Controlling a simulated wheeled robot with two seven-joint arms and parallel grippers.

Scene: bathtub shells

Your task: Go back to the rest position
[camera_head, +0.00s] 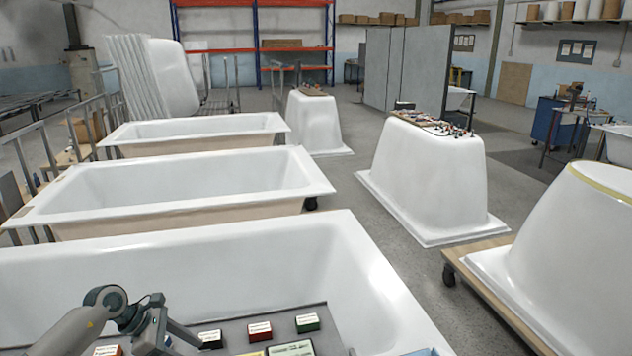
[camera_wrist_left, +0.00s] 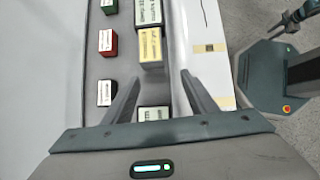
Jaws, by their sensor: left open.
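My left gripper (camera_head: 172,338) reaches in from the lower left of the head view, above a grey board (camera_head: 235,327) at the nearest bathtub shell (camera_head: 375,262). In the left wrist view my left gripper (camera_wrist_left: 160,78) is open, its two fingers spread. A small green-sided box (camera_wrist_left: 153,113) shows in the gap between them, and nothing is seen gripped. A dark jointed part at the top right of the wrist view may be my right gripper (camera_wrist_left: 291,20). It is too small to tell its state.
The board carries labelled boxes: red (camera_head: 260,331), green (camera_head: 307,323), black (camera_head: 210,339), and a yellow one (camera_wrist_left: 150,47). Two more tub shells (camera_head: 300,170) (camera_head: 262,123) lie behind. Upturned tubs (camera_head: 425,180) stand right, one on a wooden dolly (camera_head: 490,290). Grey floor lies between.

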